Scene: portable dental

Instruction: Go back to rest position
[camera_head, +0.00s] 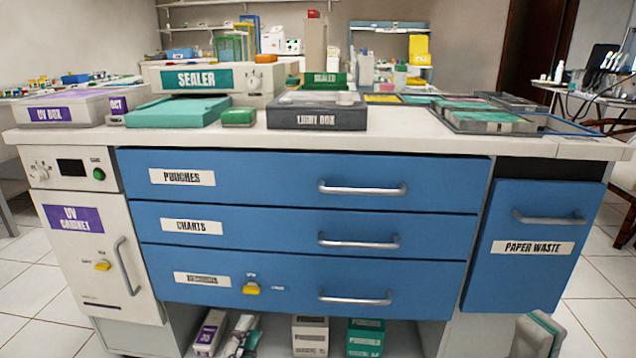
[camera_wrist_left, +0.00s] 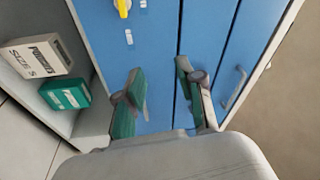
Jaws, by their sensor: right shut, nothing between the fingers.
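In the left wrist view my left gripper (camera_wrist_left: 160,72) is open. Its two green-padded fingers are apart, with nothing between them. Blue drawer fronts (camera_wrist_left: 156,45) show behind the fingers; I cannot tell how far away they are. Neither gripper shows in the head view, and my right gripper is in neither view. The blue cabinet's pouches drawer (camera_head: 270,180), charts drawer (camera_head: 275,228) and bottom drawer (camera_head: 200,263) look closed. The paper waste front (camera_head: 540,225) stands at the right.
The worktop (camera_head: 400,142) carries a sealer (camera_head: 222,78), a light box (camera_head: 316,112), a UV box (camera_head: 60,110) and trays (camera_head: 480,120). Drawer handles (camera_head: 362,188) stick out. Boxes (camera_head: 310,335) stand on the low shelf. Tiled floor shows at both sides.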

